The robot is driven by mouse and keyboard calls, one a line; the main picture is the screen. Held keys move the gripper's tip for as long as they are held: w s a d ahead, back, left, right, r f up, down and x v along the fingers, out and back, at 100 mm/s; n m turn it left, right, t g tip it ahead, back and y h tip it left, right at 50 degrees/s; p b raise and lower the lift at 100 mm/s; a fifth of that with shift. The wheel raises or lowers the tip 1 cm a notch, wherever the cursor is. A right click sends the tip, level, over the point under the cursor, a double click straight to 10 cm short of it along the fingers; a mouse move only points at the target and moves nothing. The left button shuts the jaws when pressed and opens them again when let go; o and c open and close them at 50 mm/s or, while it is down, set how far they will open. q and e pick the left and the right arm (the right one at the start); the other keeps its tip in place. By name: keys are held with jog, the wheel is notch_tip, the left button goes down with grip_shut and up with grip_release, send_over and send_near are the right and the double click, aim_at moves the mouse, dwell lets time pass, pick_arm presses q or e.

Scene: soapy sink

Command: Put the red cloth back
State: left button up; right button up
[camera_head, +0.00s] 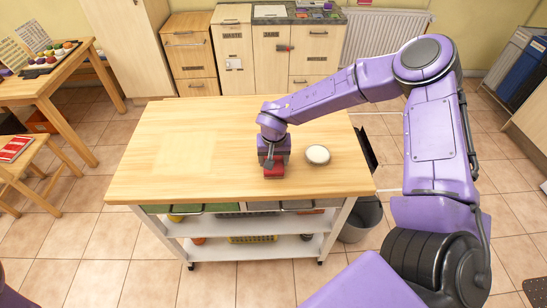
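A small red thing (273,173), probably the red cloth, shows on the wooden tabletop (190,150) right of its middle. My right gripper (273,165) points down directly over it, and the gripper hides much of it. I cannot tell whether the fingers are closed on it or only above it. My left gripper is not in view.
A round white dish (317,154) stands just right of my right gripper. The left half of the tabletop is clear. A grey bin (360,222) stands at the table's right side. A stool with a red book (14,148) is at the far left.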

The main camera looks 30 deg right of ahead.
jog(key=o, duration=0.8)
jog(key=shift+c, duration=0.2)
jog(key=shift+o, duration=1.2)
jog(key=shift+w+f, duration=0.15)
notch_tip(320, 180, up, 12)
jog(key=s+a, duration=0.1)
jog(key=shift+s+r+b, duration=0.2)
jog(key=shift+s+b, duration=0.15)
